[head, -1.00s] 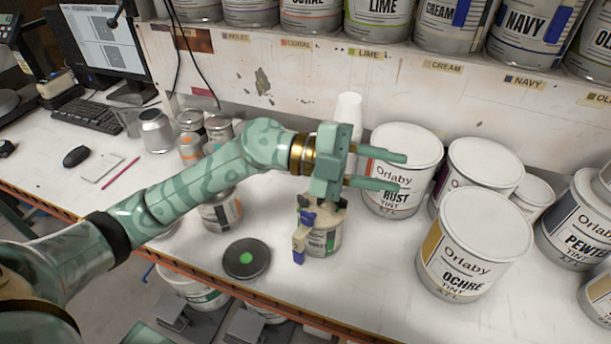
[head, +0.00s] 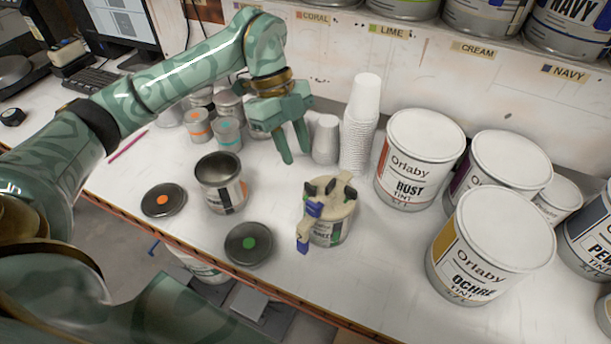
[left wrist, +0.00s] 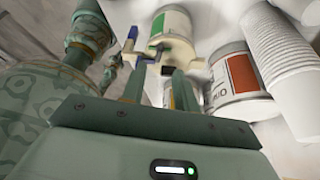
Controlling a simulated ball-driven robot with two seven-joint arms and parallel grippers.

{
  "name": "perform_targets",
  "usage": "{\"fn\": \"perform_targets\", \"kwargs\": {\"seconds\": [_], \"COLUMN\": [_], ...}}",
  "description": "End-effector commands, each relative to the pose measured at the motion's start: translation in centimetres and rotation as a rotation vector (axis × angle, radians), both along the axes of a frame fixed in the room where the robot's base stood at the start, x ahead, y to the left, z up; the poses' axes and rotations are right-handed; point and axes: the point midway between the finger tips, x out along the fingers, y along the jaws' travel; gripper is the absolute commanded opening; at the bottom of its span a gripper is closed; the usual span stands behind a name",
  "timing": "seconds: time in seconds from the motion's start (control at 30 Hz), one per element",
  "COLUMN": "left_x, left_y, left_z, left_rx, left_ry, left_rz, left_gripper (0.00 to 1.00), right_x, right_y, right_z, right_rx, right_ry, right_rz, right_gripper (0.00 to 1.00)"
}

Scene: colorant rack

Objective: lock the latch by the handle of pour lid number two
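A small can with a green-marked label (head: 330,232) stands on the bench, with a cream pour lid (head: 338,192) on top. The lid has dark latches (head: 321,187) around its rim and a cream and blue handle (head: 305,232) hanging at the front left. I cannot read a number on it or tell how the latches are set. The lidded can also shows in the left wrist view (left wrist: 172,27), beyond the fingertips. My left gripper (head: 296,157) is open and empty, fingers pointing down, behind and left of the can, apart from it. My right gripper is not in view.
Paper cup stacks (head: 360,125) stand close right of my left gripper. A large rust can (head: 418,160) and ochre can (head: 488,245) are to the right. An open small can (head: 221,183) and loose lids (head: 248,244) lie left. Bench in front is clear.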

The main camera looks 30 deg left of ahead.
Motion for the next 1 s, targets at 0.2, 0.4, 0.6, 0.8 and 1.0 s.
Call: {"fn": "perform_targets", "kwargs": {"seconds": [0.2, 0.4, 0.6, 0.8, 1.0], "left_x": [-0.7, -0.8, -0.9, -0.9, -0.9], "left_y": [-1.8, -2.6, -2.8, -2.8, -2.8], "left_z": [-4.6, -6.6, -7.0, -7.0, -7.0], "left_rx": [-0.002, -0.001, -0.001, -0.001, -0.001], "left_ry": [0.003, -0.001, -0.001, -0.001, -0.001], "left_rz": [-0.002, -0.001, -0.001, -0.001, -0.001], "left_gripper": [0.30, 0.30, 0.30, 0.13, 0.00], "right_x": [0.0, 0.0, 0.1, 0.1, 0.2], "right_y": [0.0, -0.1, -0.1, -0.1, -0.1], "right_z": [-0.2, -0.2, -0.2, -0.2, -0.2], "right_rx": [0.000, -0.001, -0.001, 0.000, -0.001], "right_ry": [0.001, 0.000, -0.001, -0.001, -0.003], "right_rz": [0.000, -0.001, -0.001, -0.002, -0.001], "right_gripper": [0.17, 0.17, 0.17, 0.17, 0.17]}}
